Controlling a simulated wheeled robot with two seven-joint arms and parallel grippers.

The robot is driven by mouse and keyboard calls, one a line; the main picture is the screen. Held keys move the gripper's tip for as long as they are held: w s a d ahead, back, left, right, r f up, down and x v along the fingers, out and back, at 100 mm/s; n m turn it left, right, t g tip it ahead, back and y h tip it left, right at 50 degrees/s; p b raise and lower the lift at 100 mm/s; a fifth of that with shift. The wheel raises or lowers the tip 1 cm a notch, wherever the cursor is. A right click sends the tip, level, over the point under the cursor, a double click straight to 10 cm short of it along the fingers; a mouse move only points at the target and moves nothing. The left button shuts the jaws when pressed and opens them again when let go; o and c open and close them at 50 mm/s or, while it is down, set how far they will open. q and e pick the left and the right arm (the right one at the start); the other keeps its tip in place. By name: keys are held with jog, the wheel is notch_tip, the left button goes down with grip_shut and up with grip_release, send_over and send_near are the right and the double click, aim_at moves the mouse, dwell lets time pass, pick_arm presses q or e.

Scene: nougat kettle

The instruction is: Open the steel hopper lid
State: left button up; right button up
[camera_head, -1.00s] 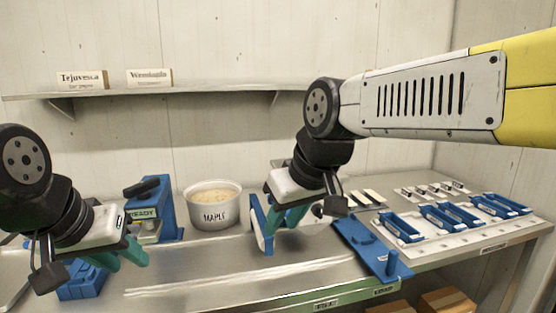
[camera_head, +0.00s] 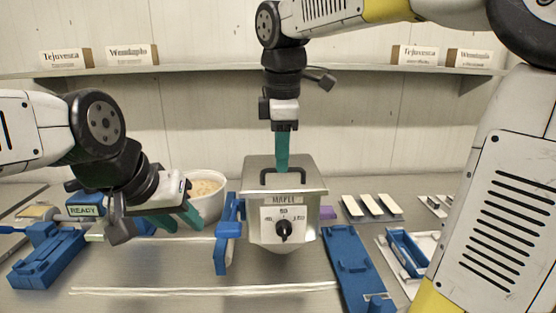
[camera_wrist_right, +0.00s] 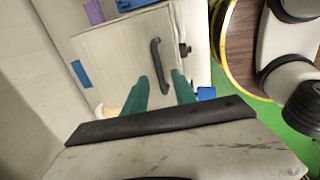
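The steel hopper (camera_head: 255,230) labelled MAPLE stands at the centre of the bench with a dial on its front. Its flat lid (camera_head: 310,178) is closed, with a black handle (camera_head: 268,176) on top. My right gripper (camera_head: 283,168) points straight down at the handle. In the right wrist view, the right gripper's teal fingers (camera_wrist_right: 158,92) are spread, with the lid handle (camera_wrist_right: 157,60) lying in line with the gap between them. I cannot tell whether they touch it. My left gripper (camera_head: 178,218) is left of the hopper, in front of the bowl, fingers apart and empty.
A white bowl (camera_head: 208,202) of pale contents stands left of the hopper, next to a blue bracket (camera_head: 227,235). A blue READY device (camera_head: 48,255) is at the left. A blue plate (camera_head: 352,265) and trays (camera_head: 408,250) lie right. A shelf (camera_head: 220,67) runs behind.

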jog(key=shift+w+f, duration=0.15)
jog(key=shift+f, duration=0.65)
grip_shut()
dwell(0.9)
